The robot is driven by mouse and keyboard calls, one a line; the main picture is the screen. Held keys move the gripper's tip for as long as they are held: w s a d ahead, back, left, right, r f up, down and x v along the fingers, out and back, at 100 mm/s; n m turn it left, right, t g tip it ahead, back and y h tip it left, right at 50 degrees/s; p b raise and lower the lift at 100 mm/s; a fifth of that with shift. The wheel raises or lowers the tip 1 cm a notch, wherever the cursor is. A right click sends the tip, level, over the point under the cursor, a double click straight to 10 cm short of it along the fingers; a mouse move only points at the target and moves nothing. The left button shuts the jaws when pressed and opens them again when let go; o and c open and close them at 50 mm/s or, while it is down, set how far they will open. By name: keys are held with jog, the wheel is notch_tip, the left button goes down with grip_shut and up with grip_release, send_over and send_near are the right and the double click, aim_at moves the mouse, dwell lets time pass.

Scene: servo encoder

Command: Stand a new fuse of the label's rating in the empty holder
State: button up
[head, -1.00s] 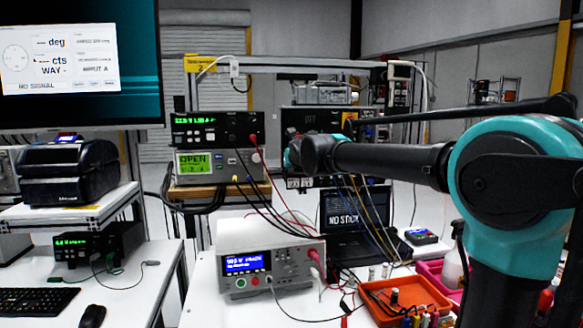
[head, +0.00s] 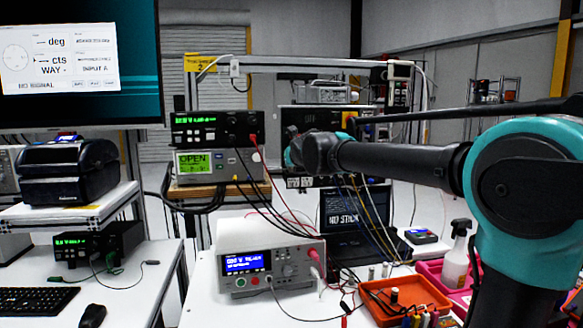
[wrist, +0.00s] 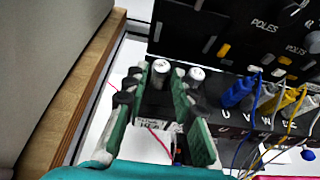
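In the wrist view, my gripper (wrist: 160,76) reaches toward a black fixture with its two green-backed fingers spread apart. A silver-white cylinder (wrist: 160,67) shows between the fingertips, and a second similar cylinder (wrist: 196,74) is just right of the right finger. They look like fuses or caps on the dark ledge; I cannot tell which, nor whether a finger touches one. A small white label (wrist: 146,117) is partly hidden between the fingers, its text unreadable. No empty holder can be made out. In the head view, my gripper (head: 296,152) is before the black panel (head: 300,118).
Blue, grey and yellow plugs (wrist: 238,92) with wires sit close right of my gripper. A wooden edge (wrist: 85,90) is on the left. In the head view, small pale cylinders (head: 371,271) stand beside an orange tray (head: 405,300). A meter (head: 270,258) and laptop stand on the table.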

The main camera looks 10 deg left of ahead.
jog(key=v, duration=1)
jog(key=shift+s, duration=0.1)
